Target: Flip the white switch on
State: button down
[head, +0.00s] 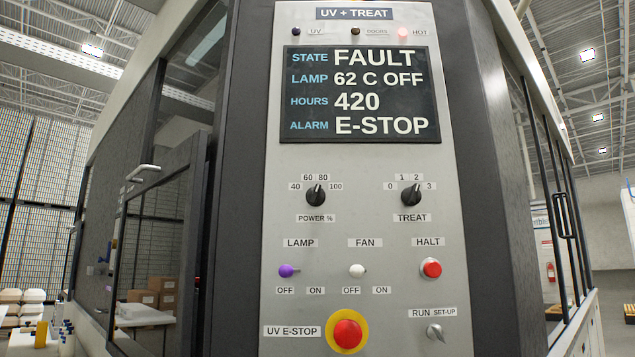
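The white switch (357,270) is a small toggle with a round white tip on the grey control panel (335,180). It sits under the FAN label (365,242). Its tip leans left, above the OFF label (351,290) and away from the ON label (382,290). My gripper does not show in the head view. Nothing covers the switch.
A purple LAMP toggle (286,270) is left of the switch, leaning to OFF. A red HALT button (431,268) is to the right. A red UV E-STOP button (348,333) is just below. The screen (360,94) reads FAULT and E-STOP. Two black knobs (316,195) sit above.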

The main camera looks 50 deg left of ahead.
aim_at(356, 271)
jog(key=i+j+u, duration=0.1)
jog(key=u, duration=1.15)
jog(key=i+j, duration=0.05)
